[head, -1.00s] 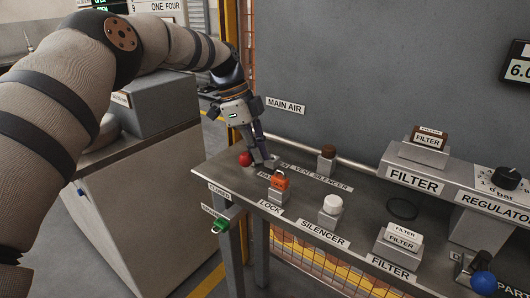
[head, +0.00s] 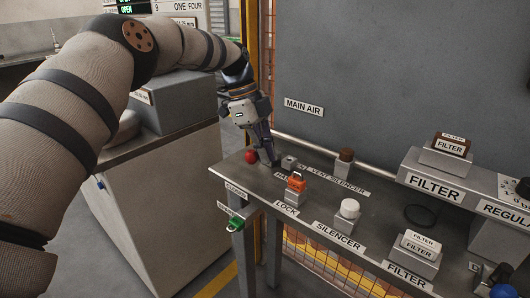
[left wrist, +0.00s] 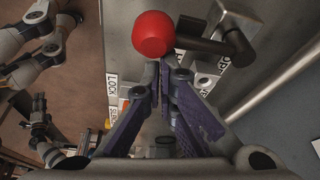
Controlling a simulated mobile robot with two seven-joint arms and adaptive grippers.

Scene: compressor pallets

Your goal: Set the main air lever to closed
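The main air lever has a red ball knob (head: 251,157) at the left end of the grey bench, below the MAIN AIR sign (head: 304,107). In the left wrist view the red ball (left wrist: 153,35) is at the end of a dark handle (left wrist: 205,45), which runs to a pivot on the right. A label beside the pivot (left wrist: 222,65) seems to read OPEN, partly covered. My left gripper (head: 270,162) points down just right of the knob. Its purple fingers (left wrist: 165,72) are together with nothing between them, close to the ball; contact cannot be told. A dark gripper (left wrist: 40,112), perhaps my right, shows small.
An orange lock (head: 296,182) on a block, a white-topped silencer (head: 349,208) and filter blocks (head: 420,246) stand to the right. A grey block (head: 289,162) sits close right of the gripper. A pipe (head: 320,151) runs along the back wall.

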